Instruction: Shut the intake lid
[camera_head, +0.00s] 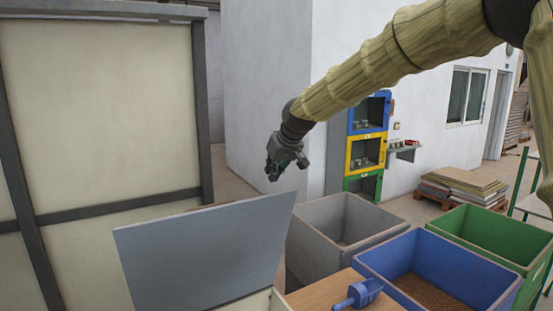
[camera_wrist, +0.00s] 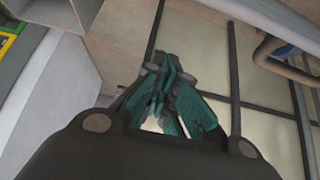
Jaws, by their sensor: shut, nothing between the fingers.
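The intake lid (camera_head: 205,258) is a flat grey-blue panel at the lower middle of the head view. It stands raised and tilted, with its broad face toward the camera. A pale edge below it, at the bottom of the picture, is mostly cut off. My gripper (camera_head: 274,172) hangs above and beyond the lid's upper right corner, apart from it in the picture. In the wrist view, the gripper's teal fingers (camera_wrist: 168,85) are together and hold nothing. I cannot tell for sure whether the lid shows in the wrist view.
A grey bin (camera_head: 305,213), a blue bin with brown grain (camera_head: 385,268) and a green bin (camera_head: 518,246) stand to the right. A blue scoop (camera_head: 358,294) lies on a wooden board (camera_head: 318,291). A large cream panelled structure (camera_head: 105,110) fills the left.

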